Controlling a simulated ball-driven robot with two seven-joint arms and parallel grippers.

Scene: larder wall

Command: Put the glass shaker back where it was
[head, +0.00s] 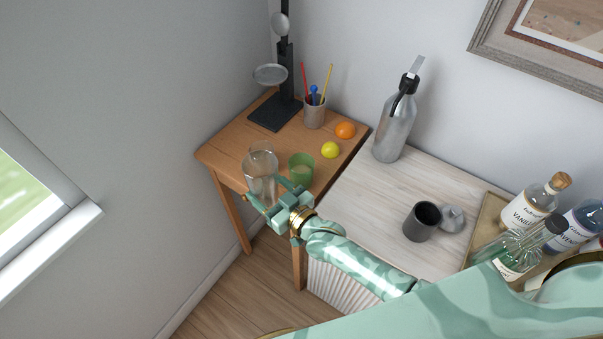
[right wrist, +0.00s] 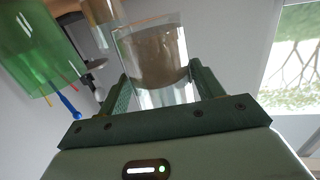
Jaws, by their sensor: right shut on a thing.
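The glass shaker (head: 261,180) is a clear, tall, straight-sided glass at the near edge of the wooden side table (head: 228,142) in the head view. My right gripper (head: 270,194) is shut around it from the near side. In the right wrist view the glass shaker (right wrist: 152,62) stands between the two fingers (right wrist: 155,88). It looks roughly upright; whether its base touches anything I cannot tell. A second clear glass (right wrist: 101,12) shows in part behind it in the wrist view. My left gripper is not in view.
A green glass (head: 301,168) stands close right of the shaker. A siphon bottle (head: 394,125) and grey cup (head: 422,222) stand on the pale cabinet, mostly clear between.

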